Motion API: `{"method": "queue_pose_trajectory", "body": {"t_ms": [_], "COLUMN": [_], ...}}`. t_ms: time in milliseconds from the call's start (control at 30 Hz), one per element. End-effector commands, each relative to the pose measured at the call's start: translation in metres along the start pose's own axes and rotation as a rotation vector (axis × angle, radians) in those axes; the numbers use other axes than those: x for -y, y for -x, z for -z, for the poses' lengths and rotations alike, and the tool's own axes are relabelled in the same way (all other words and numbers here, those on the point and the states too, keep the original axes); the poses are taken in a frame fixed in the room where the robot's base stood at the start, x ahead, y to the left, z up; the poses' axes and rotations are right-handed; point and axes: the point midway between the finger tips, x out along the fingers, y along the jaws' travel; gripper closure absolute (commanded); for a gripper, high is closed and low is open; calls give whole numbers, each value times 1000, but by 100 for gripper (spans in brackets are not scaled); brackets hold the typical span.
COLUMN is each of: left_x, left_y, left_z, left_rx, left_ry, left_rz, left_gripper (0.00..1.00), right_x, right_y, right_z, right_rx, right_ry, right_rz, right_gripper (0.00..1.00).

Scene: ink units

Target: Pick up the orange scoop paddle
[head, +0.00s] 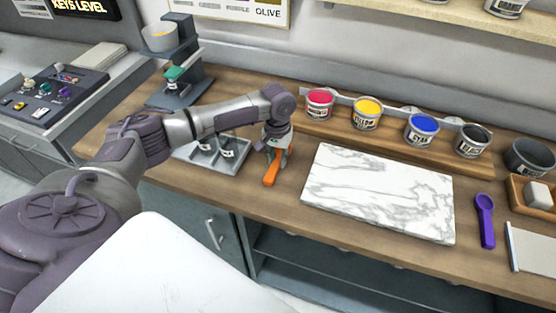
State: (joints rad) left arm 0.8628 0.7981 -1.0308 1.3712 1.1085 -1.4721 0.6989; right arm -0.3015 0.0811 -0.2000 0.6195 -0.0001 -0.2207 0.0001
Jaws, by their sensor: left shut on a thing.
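The orange scoop paddle (271,174) is on the wooden counter, left of the white marble slab. My left gripper (277,146) is over its upper end and is shut on it. The fingers hide part of the paddle. Its lower end points toward the front edge of the counter. I cannot tell whether it touches the wood. My right gripper is not in view.
The marble slab (379,190) lies right of the paddle. Ink tubs, including a red one (319,104), stand on a raised shelf behind. A grey divided tray (205,157) sits left of the gripper. A purple scoop (485,220) lies at the right.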

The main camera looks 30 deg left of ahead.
Motion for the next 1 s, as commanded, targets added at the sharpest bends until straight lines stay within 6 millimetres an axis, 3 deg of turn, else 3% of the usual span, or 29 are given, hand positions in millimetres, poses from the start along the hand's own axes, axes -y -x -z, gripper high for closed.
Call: {"method": "queue_pose_trajectory", "body": {"t_ms": [267, 500, 800, 1000], "left_x": [0, -2, -64, -92], "left_y": [7, 42, 82, 102], "left_z": [1, 0, -34, -48], "left_rx": [-2, -4, -3, -2], "left_ry": [0, -2, -6, -2], "left_rz": [-1, -3, -4, -3], "left_gripper": [100, 100, 100, 100], "right_x": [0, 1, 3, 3], "right_y": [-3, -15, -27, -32], "right_z": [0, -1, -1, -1], "right_rx": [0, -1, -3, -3], "right_ry": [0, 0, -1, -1], "right_rz": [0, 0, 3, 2], "right_gripper": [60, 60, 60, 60]}}
